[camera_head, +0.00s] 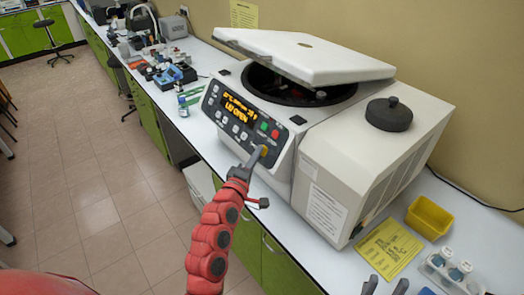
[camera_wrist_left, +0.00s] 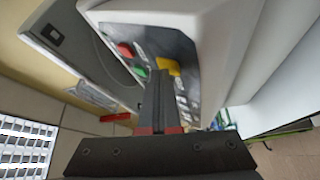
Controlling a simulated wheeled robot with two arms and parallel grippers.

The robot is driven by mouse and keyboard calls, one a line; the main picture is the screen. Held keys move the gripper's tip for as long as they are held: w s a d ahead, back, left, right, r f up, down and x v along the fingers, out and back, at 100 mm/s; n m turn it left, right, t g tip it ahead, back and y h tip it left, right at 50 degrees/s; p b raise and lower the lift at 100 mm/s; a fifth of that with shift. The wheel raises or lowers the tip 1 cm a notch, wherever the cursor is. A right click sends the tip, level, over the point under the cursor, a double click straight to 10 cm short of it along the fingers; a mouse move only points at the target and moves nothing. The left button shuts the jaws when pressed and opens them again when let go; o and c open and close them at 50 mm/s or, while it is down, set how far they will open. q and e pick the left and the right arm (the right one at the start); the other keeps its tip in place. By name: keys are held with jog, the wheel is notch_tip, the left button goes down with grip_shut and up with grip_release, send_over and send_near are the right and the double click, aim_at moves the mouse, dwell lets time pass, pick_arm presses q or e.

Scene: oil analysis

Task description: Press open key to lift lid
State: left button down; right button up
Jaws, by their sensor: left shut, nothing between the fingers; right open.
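The centrifuge (camera_head: 283,169) stands on the bench with its lid (camera_head: 300,58) tilted up, showing part of the dark bowl (camera_head: 290,90). Its orange display (camera_head: 238,108) reads "LID OPEN". The yellow key (camera_head: 265,150) is at the lower right of the front panel. It also shows in the left wrist view (camera_wrist_left: 168,67). My left gripper (camera_head: 257,158) is shut and empty, its tips at or very close to the yellow key; contact cannot be told. In the left wrist view its fingers (camera_wrist_left: 158,78) point at the panel. My right gripper (camera_head: 386,286) is open at the bottom edge.
A black knob (camera_head: 389,114) sits on the housing to the right. A yellow bin (camera_head: 429,217), a yellow sheet (camera_head: 389,249) and a rack of blue-capped vials (camera_head: 450,272) lie at the right. A small bottle (camera_head: 183,106) and other equipment stand further left along the bench.

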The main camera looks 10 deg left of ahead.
pick_arm(q)
jog(key=shift+s+a+r, duration=0.4)
jog(key=shift+s+r, duration=0.05)
jog(key=shift+s, duration=0.1)
jog(key=s+a+r, duration=0.2)
jog(key=s, duration=0.1)
jog(key=shift+s+a+r+b, duration=0.15)
jog(key=shift+a+r+b, duration=0.15)
jog(key=shift+r, duration=0.05)
dwell(0.4)
jog(key=shift+f, duration=0.1)
dwell(0.5)
